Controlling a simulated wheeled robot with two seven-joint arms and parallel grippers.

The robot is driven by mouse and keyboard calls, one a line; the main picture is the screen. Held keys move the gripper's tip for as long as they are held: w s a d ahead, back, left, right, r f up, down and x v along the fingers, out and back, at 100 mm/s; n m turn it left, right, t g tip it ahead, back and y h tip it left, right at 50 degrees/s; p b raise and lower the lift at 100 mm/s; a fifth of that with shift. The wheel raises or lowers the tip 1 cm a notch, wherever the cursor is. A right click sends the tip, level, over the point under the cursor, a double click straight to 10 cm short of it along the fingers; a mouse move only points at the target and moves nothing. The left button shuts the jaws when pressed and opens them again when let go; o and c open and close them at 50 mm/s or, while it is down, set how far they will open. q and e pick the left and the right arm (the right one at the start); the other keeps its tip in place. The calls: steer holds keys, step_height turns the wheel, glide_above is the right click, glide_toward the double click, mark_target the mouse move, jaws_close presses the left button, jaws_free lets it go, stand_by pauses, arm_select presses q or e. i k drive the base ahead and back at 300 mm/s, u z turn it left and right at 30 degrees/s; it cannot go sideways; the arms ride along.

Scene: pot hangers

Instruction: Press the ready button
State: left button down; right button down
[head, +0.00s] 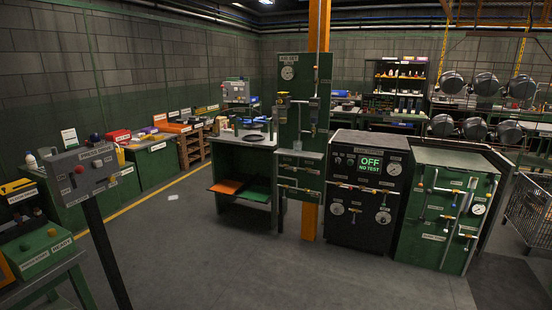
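A green box (42,252) sits on a green bench at the lower left edge of the head view. A label reading READY (62,245) is on its front right. A small pale button (51,232) sits on its top just behind that label. A second, darker button (24,246) is on the box further left. Neither of my grippers is in view, so their distance from the box cannot be seen.
A black test cabinet (367,190) showing OFF NO TEST and green benches stand further back. The grey floor (240,265) in the middle is clear.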

mark_target(51, 233)
steer(key=u, duration=0.95)
steer(key=i, duration=1.25)
steer(key=u, duration=1.3)
